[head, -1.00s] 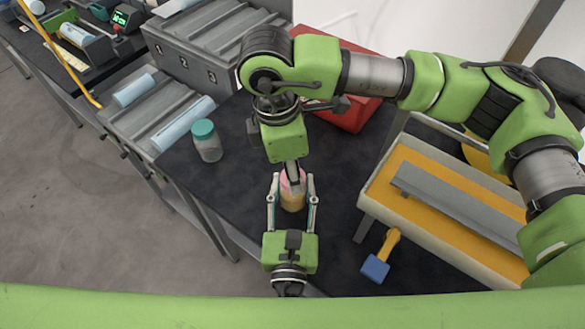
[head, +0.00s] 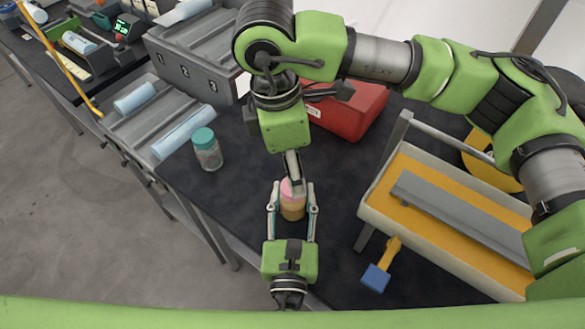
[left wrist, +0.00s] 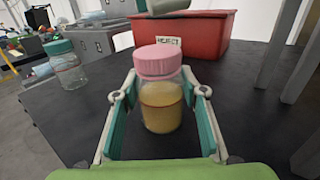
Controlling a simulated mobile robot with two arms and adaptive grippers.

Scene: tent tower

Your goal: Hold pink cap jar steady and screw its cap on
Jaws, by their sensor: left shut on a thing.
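The jar (head: 292,210) is clear with a yellowish filling and stands upright on the dark table. Its pink cap (left wrist: 158,61) sits on the jar's mouth and looks level in the left wrist view. My left gripper (head: 293,196) is shut around the jar's body (left wrist: 160,106), one finger on each side. My right gripper (head: 295,184) points down at the cap from above in the head view, overlapping part of it. Its fingers are seen edge-on, so their opening is unclear.
A teal-capped jar (head: 206,148) stands to the left on the table. A red bin (head: 350,112) is behind. A yellow-lined tray (head: 405,208) stands at right, with a blue-and-yellow tool (head: 378,274) near it.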

